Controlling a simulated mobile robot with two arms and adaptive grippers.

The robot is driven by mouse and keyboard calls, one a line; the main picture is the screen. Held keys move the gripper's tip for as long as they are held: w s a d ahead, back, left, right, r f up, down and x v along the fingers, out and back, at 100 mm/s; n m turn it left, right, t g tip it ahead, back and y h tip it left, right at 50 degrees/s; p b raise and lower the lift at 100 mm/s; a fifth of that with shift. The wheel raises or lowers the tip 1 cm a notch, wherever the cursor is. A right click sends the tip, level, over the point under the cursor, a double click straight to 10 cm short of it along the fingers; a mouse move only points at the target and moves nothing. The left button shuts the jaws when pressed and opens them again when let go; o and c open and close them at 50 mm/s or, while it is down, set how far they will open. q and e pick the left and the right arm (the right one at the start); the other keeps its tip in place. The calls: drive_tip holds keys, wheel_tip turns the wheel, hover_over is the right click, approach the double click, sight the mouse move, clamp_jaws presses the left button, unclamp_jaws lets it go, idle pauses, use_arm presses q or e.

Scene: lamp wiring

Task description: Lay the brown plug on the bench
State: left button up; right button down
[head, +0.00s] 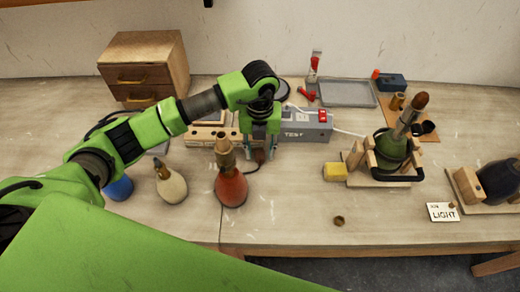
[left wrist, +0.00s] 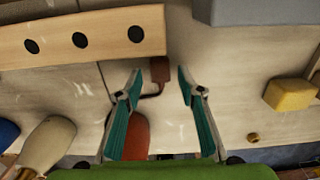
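The brown plug (left wrist: 159,69) shows in the left wrist view between my open fingertips and beyond them. It appears to lie on the bench (head: 290,215), close to the drilled wooden block. Its brown cord bends down toward the red lamp base (head: 231,187). In the head view the plug (head: 259,156) is a small dark patch under my left gripper (head: 260,157), partly hidden by the fingers. My left gripper points down, open and empty; its exact height above the plug is hard to tell. My right gripper is not in view.
The drilled block (left wrist: 80,40) and grey TEST box (head: 306,128) stand close to the gripper. A cream lamp base (head: 172,185) is left of the red one; a yellow block (head: 335,172) is to the right. The bench front between the red base and LIGHT card (head: 443,212) is mostly clear.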

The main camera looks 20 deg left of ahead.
sight(260, 156)
use_arm(q)
drive_tip(key=shift+r+b, duration=0.4)
drive_tip(key=shift+r, duration=0.1)
wheel_tip(260, 156, up, 11)
drive_tip(key=b, duration=0.3)
